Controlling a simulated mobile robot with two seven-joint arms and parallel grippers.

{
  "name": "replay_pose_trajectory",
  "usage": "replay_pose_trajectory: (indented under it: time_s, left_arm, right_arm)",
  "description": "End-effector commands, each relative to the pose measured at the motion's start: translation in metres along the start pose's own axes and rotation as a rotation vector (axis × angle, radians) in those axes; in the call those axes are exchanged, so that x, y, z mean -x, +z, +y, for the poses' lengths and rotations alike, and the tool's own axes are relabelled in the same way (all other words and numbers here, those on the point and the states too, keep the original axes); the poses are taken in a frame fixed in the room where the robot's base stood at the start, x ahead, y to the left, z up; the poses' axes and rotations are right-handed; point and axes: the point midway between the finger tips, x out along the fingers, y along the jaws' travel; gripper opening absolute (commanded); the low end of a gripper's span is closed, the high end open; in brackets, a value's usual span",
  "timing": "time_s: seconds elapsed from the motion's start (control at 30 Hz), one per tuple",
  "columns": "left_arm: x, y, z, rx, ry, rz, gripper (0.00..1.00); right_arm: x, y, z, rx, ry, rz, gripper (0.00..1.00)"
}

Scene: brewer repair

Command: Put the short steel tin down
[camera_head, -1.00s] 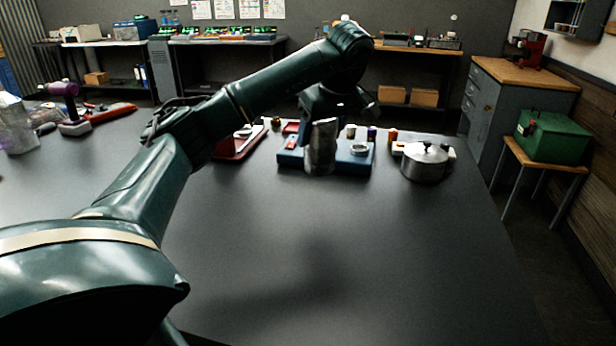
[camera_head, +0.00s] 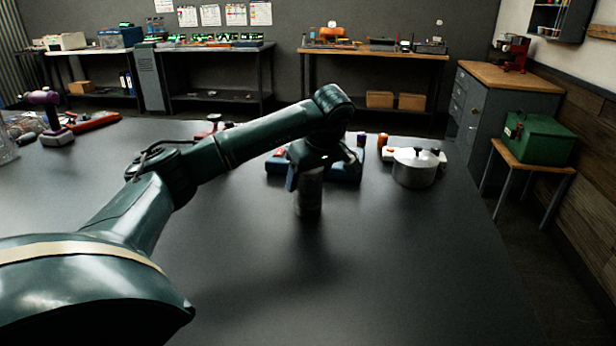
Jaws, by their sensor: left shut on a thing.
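My left gripper (camera_head: 306,172) points down over the middle of the table and is shut on the short steel tin (camera_head: 308,197). The tin is a grey metal cylinder, held upright, its upper part hidden by the gripper. Its base is at or just above the dark table top (camera_head: 400,260); I cannot tell whether it touches. A dark shadow lies around its base. My right gripper is not in view.
A blue tray (camera_head: 347,170) stands behind the gripper, partly hidden by it. A lidded steel pot (camera_head: 415,170) stands to the right. A purple-topped tool (camera_head: 52,120) is at the far left. The table front and right are clear.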

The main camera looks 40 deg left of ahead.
Motion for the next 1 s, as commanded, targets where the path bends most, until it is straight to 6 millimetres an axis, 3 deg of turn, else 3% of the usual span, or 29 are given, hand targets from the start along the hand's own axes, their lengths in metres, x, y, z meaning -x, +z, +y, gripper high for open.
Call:
replay_pose_trajectory:
  time_s: [0.33, 0.37, 0.6, 0.87, 1.0]
  left_arm:
    - [-0.003, 0.001, 0.000, 0.001, 0.002, 0.001, 0.35]
    - [-0.003, 0.001, 0.000, 0.001, 0.001, 0.000, 0.67]
    - [-0.003, 0.001, 0.000, 0.001, 0.001, 0.000, 0.86]
    - [-0.001, 0.000, 0.000, 0.001, 0.002, 0.000, 0.86]
    - [0.013, 0.000, 0.002, 0.001, 0.007, 0.001, 0.86]
  right_arm:
    - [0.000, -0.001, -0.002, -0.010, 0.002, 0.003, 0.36]
    - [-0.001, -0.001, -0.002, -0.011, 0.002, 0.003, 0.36]
    - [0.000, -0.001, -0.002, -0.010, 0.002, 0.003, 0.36]
    - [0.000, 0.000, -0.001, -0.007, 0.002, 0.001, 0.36]
    - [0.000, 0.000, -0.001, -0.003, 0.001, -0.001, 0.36]
